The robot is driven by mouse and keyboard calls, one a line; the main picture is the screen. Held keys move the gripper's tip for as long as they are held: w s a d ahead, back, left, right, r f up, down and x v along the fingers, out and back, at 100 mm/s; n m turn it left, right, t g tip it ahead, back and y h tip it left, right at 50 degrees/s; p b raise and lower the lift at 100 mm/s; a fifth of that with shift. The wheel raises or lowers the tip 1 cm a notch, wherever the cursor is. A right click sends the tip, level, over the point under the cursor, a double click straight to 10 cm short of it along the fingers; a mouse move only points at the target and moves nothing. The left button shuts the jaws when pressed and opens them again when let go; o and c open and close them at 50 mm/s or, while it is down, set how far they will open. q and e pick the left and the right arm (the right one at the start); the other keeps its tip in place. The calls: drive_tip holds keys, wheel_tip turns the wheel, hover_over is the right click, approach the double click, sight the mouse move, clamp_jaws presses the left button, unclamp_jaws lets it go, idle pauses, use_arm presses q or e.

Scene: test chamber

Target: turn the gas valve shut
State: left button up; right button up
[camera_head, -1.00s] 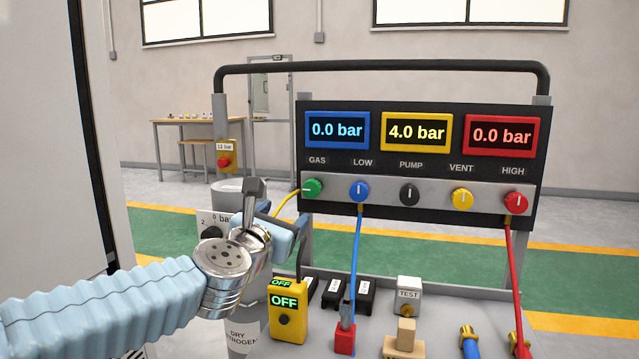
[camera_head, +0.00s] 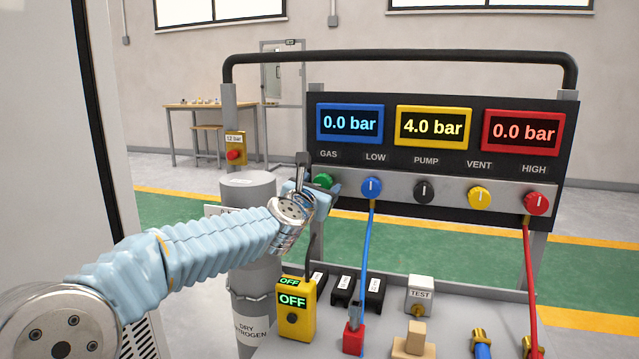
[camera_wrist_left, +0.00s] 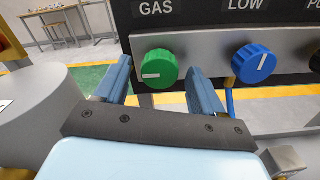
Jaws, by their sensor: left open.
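The green gas valve knob (camera_head: 323,181) sits at the left end of the panel's grey strip, under the label GAS. In the left wrist view the knob (camera_wrist_left: 159,69) shows its white mark lying roughly horizontal, pointing left. My left gripper (camera_head: 312,190) is at the knob; in the head view its wrist and fingers partly hide the knob. In the wrist view the two blue fingers (camera_wrist_left: 158,84) are apart, one on each side of the knob's lower part, with visible gaps. My right gripper is not in view.
The blue LOW knob (camera_head: 371,187) is just right of the gas knob, with a blue hose below. The grey gas cylinder (camera_head: 249,193) stands left of the panel, near my arm. A yellow detector (camera_head: 293,317) reading OFF and other fittings stand on the bench.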

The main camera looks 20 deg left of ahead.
use_arm(q)
drive_tip(key=shift+w, duration=0.25)
drive_tip(key=c, duration=1.1)
drive_tip(key=shift+o, duration=0.2)
